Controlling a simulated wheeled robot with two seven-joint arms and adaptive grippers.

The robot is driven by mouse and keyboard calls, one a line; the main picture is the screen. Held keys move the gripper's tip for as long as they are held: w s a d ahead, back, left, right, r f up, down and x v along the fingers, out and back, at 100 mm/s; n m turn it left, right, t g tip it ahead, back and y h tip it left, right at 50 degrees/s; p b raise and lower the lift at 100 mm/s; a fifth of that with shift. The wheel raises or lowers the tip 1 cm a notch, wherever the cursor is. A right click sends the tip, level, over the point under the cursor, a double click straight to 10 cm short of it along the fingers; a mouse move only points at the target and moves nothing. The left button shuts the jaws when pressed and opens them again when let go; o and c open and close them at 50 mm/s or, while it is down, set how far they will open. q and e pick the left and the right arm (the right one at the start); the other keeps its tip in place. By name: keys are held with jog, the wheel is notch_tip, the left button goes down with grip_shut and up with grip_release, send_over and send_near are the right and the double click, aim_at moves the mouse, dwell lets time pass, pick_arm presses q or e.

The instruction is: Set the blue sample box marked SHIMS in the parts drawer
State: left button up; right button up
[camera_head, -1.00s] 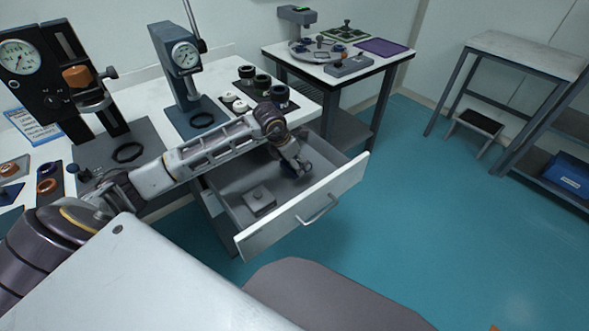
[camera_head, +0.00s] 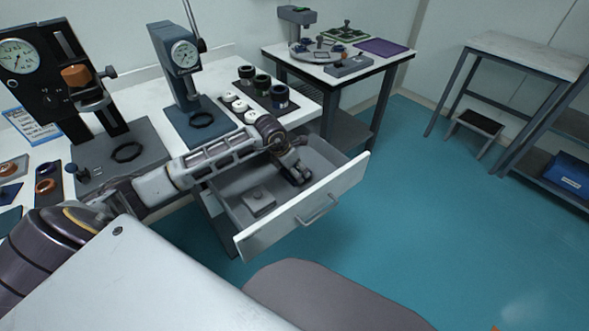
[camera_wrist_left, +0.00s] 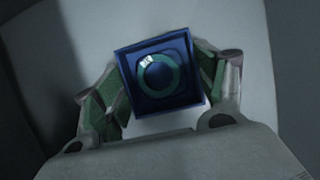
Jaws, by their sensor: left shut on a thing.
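The parts drawer (camera_head: 330,198) is pulled open under the bench in the head view. My left gripper (camera_head: 297,176) reaches down inside its right part. In the left wrist view, the left gripper (camera_wrist_left: 160,88) is shut on a small square blue box (camera_wrist_left: 127,68), with a finger at each side. A green ring and a small pale label show inside the box. The label is too small to read. I cannot tell whether the box touches the drawer floor. My right gripper is not in view.
A grey block with a knob (camera_head: 258,201) lies in the drawer's left part. Dial gauge stands (camera_head: 180,75) and several small rings and cylinders stand on the bench above. A blue bin (camera_head: 566,172) sits on a shelf at the far right.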

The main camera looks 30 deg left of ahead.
pick_arm(q)
jog(key=o, duration=1.2)
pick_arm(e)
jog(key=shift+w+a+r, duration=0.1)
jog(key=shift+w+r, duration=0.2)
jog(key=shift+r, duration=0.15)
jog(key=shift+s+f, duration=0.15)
pick_arm(q)
jog(key=shift+r, duration=0.1)
jog(key=shift+r, duration=0.2)
jog(key=p+v, duration=0.1)
jog(key=v, duration=1)
jog(key=shift+s+r, duration=0.25)
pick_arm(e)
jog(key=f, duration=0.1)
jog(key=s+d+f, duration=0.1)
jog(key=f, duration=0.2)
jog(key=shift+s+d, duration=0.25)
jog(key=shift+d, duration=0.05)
